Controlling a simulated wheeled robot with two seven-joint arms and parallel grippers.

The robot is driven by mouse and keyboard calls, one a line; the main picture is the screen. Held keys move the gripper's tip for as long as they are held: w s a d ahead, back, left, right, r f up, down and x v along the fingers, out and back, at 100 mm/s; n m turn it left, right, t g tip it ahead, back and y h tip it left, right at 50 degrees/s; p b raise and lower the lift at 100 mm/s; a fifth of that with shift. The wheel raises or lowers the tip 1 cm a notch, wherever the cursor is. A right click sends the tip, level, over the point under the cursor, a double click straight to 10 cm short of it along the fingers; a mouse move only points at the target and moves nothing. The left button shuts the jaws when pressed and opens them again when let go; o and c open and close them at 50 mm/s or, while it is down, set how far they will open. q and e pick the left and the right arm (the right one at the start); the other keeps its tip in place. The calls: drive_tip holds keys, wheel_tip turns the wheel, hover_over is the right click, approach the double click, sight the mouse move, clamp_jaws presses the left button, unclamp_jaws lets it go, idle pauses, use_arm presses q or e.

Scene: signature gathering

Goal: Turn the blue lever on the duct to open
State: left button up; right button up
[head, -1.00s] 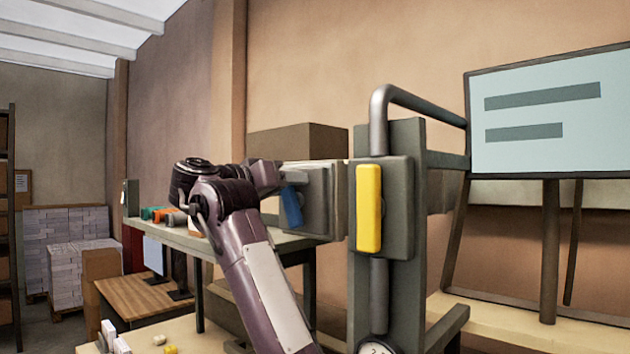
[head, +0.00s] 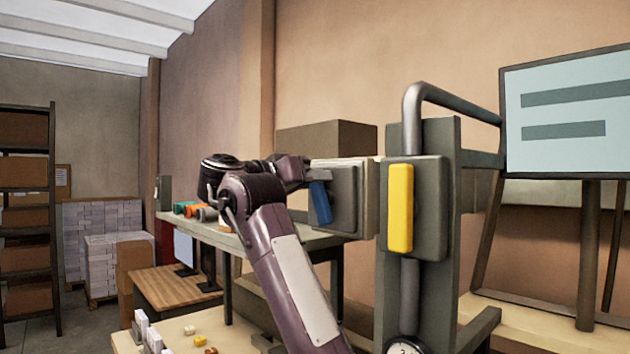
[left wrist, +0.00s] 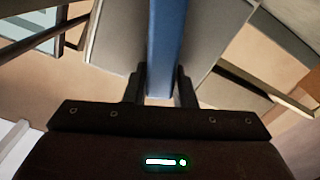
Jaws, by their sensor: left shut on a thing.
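The blue lever (head: 320,204) sits on the front of a grey box (head: 345,198), which I take to be the duct. In the head view it hangs nearly upright, its top leaning slightly left. My left gripper (head: 304,176) reaches it from the left. In the left wrist view, the blue lever (left wrist: 164,38) runs between the two fingers of my left gripper (left wrist: 161,88), which is shut on it. The lever's pivot is hard to make out. My right gripper is not in view.
A yellow handle (head: 400,208) on a grey post (head: 440,250) stands close right of the duct. A gauge (head: 404,347) is below it. A table (head: 270,240) is behind my arm. A board (head: 570,110) stands at right, shelves (head: 25,225) at far left.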

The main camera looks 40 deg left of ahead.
use_arm(q)
drive_tip(key=m+b, duration=0.1)
drive_tip(key=b, duration=0.1)
drive_tip(key=m+b, duration=0.1)
drive_tip(key=b, duration=0.1)
drive_tip(key=d+m+b, duration=0.1)
drive_tip(key=b, duration=0.1)
drive_tip(key=shift+f, duration=0.25)
drive_tip(key=shift+d+r+m+b, duration=0.15)
drive_tip(key=shift+r+m+b, duration=0.2)
drive_tip(key=shift+m+b, duration=0.35)
drive_tip(key=o, duration=0.9)
drive_tip(key=shift+o, duration=0.4)
drive_tip(key=shift+s, duration=0.1)
